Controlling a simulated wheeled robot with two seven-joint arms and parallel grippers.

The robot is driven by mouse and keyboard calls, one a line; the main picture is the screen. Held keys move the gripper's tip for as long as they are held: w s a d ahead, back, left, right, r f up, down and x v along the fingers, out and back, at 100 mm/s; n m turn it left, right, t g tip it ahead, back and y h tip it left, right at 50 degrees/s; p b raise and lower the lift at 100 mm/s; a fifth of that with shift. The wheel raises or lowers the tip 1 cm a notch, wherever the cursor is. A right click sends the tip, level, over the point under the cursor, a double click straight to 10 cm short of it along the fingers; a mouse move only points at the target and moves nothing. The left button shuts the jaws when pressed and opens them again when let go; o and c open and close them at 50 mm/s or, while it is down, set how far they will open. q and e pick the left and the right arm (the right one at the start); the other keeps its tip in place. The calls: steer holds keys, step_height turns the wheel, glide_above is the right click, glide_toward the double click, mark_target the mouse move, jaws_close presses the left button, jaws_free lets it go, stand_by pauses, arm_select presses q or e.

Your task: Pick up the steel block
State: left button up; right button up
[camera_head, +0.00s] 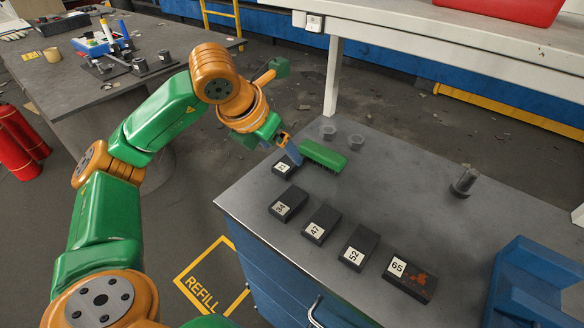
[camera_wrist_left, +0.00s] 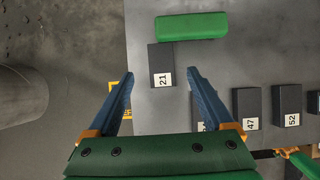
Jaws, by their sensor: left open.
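Several dark grey blocks with white number labels stand in a row on the grey worktop (camera_head: 400,190). They are block 21 (camera_head: 283,168), block 34 (camera_head: 288,204), block 47 (camera_head: 322,222), block 52 (camera_head: 359,247) and block 65 (camera_head: 412,279), which has an orange mark. None is visibly marked as the steel one. My left gripper (camera_head: 293,151) is open and empty, above the far left end of the row. In the left wrist view its blue fingers (camera_wrist_left: 161,75) point toward block 21 (camera_wrist_left: 161,57), with no visible contact.
A green-backed brush (camera_head: 323,155) lies just beyond block 21. A dark cylindrical part (camera_head: 464,181) stands farther right, and a blue bin (camera_head: 535,285) is at the right edge. The middle of the worktop is clear.

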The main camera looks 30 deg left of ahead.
mark_target(288, 162)
arm_select(q)
steer(key=x, duration=0.4)
steer(key=shift+s+f, duration=0.15)
steer(key=shift+f, duration=0.25)
steer(key=shift+d, duration=0.1)
jaws_close()
steer(key=shift+r, duration=0.1)
